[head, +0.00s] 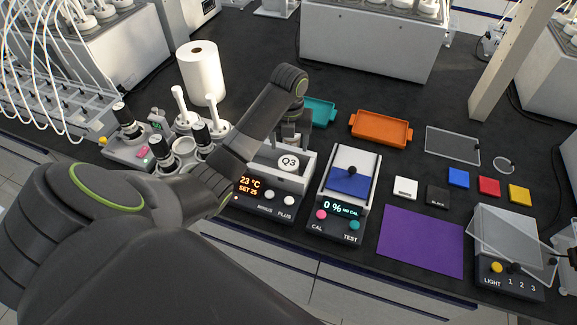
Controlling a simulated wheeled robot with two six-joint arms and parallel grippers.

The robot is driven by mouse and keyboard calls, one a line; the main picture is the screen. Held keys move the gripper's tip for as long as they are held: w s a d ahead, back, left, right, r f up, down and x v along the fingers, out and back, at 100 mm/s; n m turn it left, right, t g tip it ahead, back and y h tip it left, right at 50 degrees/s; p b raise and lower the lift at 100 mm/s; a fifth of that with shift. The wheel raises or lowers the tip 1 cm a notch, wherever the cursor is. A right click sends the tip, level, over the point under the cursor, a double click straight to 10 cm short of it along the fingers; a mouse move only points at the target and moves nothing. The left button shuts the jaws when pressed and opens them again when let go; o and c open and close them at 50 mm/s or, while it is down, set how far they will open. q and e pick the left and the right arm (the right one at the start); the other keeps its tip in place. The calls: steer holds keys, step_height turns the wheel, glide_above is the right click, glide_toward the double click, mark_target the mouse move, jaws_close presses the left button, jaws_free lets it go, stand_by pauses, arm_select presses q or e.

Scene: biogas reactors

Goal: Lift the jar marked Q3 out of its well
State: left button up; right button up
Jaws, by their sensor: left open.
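The round white face marked Q3 (288,162) shows at the grey-white heating block (262,183), whose display reads 23 °C, SET 25. The rest of the jar and its well are largely hidden by my arm and gripper. My left arm reaches in from the left and bends down over the block. My left gripper (291,139) points down just behind the Q3 face and is open. I cannot tell whether its fingers touch the jar.
A meter reading 0 % (338,208) stands right of the block. Stirrers and bottles crowd the left, near a paper roll (201,73). Teal (319,111) and orange (381,129) trays lie behind. A purple sheet (422,240) and coloured squares lie to the right.

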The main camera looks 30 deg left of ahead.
mark_target(288, 162)
arm_select(q)
steer(key=shift+f+b, duration=1.6)
steer(key=shift+f, duration=0.55)
steer(key=shift+s+d+f+b, duration=0.1)
steer(key=shift+s+f+b, duration=0.1)
steer(key=shift+f+b, duration=0.3)
steer(key=shift+s+d+f+b, duration=0.1)
steer(key=shift+s+f+b, duration=0.15)
steer(key=shift+f, duration=0.3)
step_height(288, 162, down, 2)
steer(key=shift+f+p, duration=0.15)
steer(key=shift+p, duration=0.2)
steer(key=c, duration=0.8)
steer(key=shift+c, duration=0.2)
